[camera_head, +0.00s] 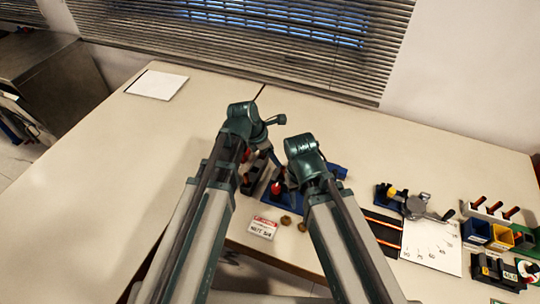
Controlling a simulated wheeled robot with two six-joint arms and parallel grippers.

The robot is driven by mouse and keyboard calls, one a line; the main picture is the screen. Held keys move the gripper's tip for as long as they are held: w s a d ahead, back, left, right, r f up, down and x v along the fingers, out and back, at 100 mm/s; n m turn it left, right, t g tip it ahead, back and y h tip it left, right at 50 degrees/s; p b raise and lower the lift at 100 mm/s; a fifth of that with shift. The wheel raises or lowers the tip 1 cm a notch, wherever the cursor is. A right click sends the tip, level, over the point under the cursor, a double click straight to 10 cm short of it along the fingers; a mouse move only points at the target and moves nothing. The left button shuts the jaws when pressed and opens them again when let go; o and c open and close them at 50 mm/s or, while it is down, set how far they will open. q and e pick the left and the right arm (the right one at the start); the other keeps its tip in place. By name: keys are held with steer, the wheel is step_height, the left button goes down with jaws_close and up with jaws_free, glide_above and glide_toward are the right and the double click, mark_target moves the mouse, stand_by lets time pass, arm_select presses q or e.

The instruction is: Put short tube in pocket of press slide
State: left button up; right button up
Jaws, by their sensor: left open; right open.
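My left gripper (270,143) is open, above the blue-based fixture at the table's middle. My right gripper (326,170) is open just right of it and mostly hidden by its own wrist. The blue-based fixture (268,188), with red knobs, lies under and between my arms and is largely covered; I cannot tell whether it is the press, and no slide pocket can be made out. Two small brown pieces (286,220) lie in front of it; I cannot tell whether either is the short tube.
A white label card (263,228) lies near the front edge. To the right are an orange-striped black mat (383,228), a marked white sheet (432,245), a grey clamp-like device (416,205), and blue and yellow bins (476,231). A white sheet (157,84) lies back left; the table's left is clear.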

mark_target(282, 169)
arm_select(q)
steer(key=b+x, duration=0.8)
steer(key=x, duration=0.2)
steer(key=shift+f, duration=0.2)
arm_select(e)
step_height(282, 169, down, 10)
steer(key=shift+r, duration=0.2)
arm_select(q)
jaws_close()
steer(key=shift+s, duration=0.15)
jaws_free()
steer(key=shift+r, duration=0.1)
arm_select(e)
steer(key=shift+r, duration=0.1)
